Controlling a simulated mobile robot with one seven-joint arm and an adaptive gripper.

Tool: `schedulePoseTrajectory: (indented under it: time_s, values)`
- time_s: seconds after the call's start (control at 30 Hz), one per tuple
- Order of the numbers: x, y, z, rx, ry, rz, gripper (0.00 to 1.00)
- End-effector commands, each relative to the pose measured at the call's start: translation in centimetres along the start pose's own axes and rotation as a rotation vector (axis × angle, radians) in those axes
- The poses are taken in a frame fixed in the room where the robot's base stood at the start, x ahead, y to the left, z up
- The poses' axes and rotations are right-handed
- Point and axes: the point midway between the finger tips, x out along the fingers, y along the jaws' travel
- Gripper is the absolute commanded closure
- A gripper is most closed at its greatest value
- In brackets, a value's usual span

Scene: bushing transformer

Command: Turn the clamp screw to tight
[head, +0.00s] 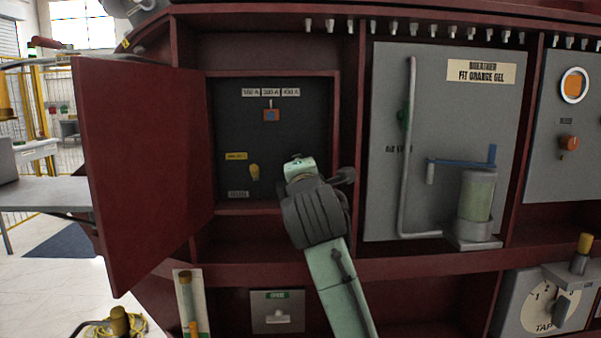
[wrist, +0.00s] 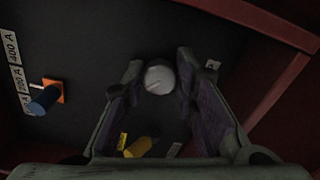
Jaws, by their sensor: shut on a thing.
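The clamp screw (wrist: 160,79) appears as a round pale grey head with a line across its face, on the dark panel (wrist: 225,35). My gripper (wrist: 158,70) has a finger on either side of the round head and is shut on it. In the head view, my gripper (head: 298,166) is at the right part of the dark panel (head: 230,125) inside the open red cabinet, and it hides the screw.
A yellow knob (head: 254,172) sits left of my gripper; it shows low in the wrist view (wrist: 142,147). A blue peg on an orange block (head: 271,115) sits above, under ampere labels. The red door (head: 140,165) stands open left. The red cabinet wall (head: 348,100) is close on the right.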

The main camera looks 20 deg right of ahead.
Motion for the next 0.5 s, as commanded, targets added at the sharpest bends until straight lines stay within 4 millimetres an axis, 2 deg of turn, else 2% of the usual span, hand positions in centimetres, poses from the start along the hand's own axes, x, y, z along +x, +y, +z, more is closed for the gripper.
schedulePoseTrajectory:
  time_s: [0.5]
  values:
    - [0.02,-0.26,-0.1,0.475,0.001,-0.003,1.0]
